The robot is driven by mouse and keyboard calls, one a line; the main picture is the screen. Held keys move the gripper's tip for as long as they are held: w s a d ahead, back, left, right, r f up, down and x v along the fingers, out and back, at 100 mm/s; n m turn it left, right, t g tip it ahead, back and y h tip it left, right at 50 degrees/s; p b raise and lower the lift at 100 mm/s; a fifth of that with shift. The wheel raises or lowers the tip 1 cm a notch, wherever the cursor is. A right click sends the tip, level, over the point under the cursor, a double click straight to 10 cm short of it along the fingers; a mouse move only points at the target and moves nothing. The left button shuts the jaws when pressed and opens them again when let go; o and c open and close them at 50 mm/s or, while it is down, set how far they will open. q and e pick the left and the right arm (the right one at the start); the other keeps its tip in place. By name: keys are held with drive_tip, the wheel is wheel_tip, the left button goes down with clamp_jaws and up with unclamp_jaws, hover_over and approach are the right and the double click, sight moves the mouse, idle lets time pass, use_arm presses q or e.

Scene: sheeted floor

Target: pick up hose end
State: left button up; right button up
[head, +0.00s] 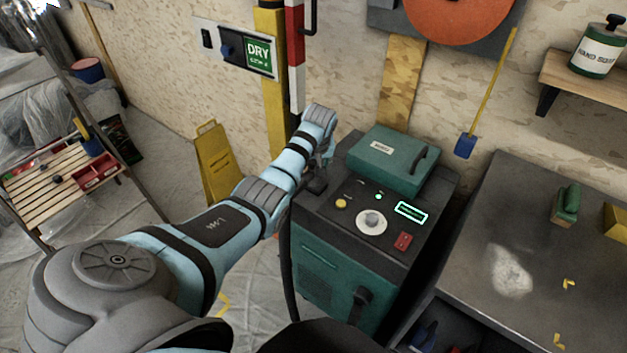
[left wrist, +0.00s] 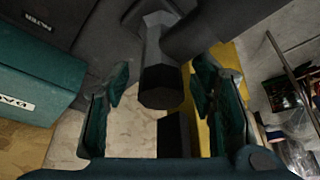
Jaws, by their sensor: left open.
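The hose end (left wrist: 161,88) shows in the left wrist view as a dark, faceted nozzle-like piece. It sits between the two teal fingers of my left gripper (left wrist: 163,70), with a visible gap on each side. The gripper is open and not closed on it. In the head view my left gripper (head: 322,165) is at the back left corner of the teal machine (head: 325,262), partly hidden by my own wrist. The hose end cannot be made out clearly there. My right gripper is not in view.
A teal case (head: 385,160) lies on the machine top, right of my gripper. A yellow floor sign (head: 215,160) and a yellow post (head: 272,80) stand to the left. A grey workbench (head: 540,250) is at the right. A slatted shelf (head: 50,195) stands far left.

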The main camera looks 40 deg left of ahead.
use_arm(q)
drive_tip(key=shift+x, duration=0.95)
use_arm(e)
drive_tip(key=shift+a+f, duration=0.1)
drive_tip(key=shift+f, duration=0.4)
use_arm(q)
drive_tip(key=shift+c, duration=0.6)
drive_tip(key=shift+s+r, duration=0.1)
clamp_jaws()
drive_tip(key=shift+r, duration=0.3)
wheel_tip(320, 180, up, 19)
drive_tip(key=p, duration=0.3)
drive_tip(key=shift+r, duration=0.2)
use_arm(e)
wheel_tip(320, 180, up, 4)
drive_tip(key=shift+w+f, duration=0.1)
